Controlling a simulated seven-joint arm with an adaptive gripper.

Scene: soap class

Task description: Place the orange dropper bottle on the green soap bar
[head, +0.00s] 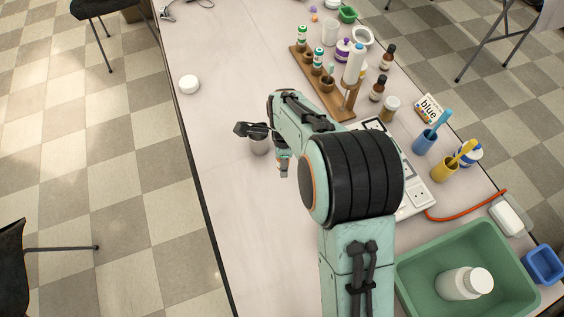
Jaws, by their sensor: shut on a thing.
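My gripper (264,138) is low over the table, left of the wooden rack, and partly hidden by my own arm. It is shut on a small, mostly hidden thing with a pale body and a hint of orange, which looks like the orange dropper bottle (283,154). A grey cylinder (259,146) shows just below the black fingers; I cannot tell whether they touch it. Dropper bottles with green caps (302,34) stand in the wooden rack (298,62), and its near cup (327,84) looks empty. I cannot make out the green soap bar; my arm may hide it.
A white round jar (189,84) stands alone at the left. Brown bottles (378,88), a blue cup (424,142) and a yellow cup (445,168) stand at the right. A green basin (410,274) holds a white bottle (464,283). The table's left side is largely clear.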

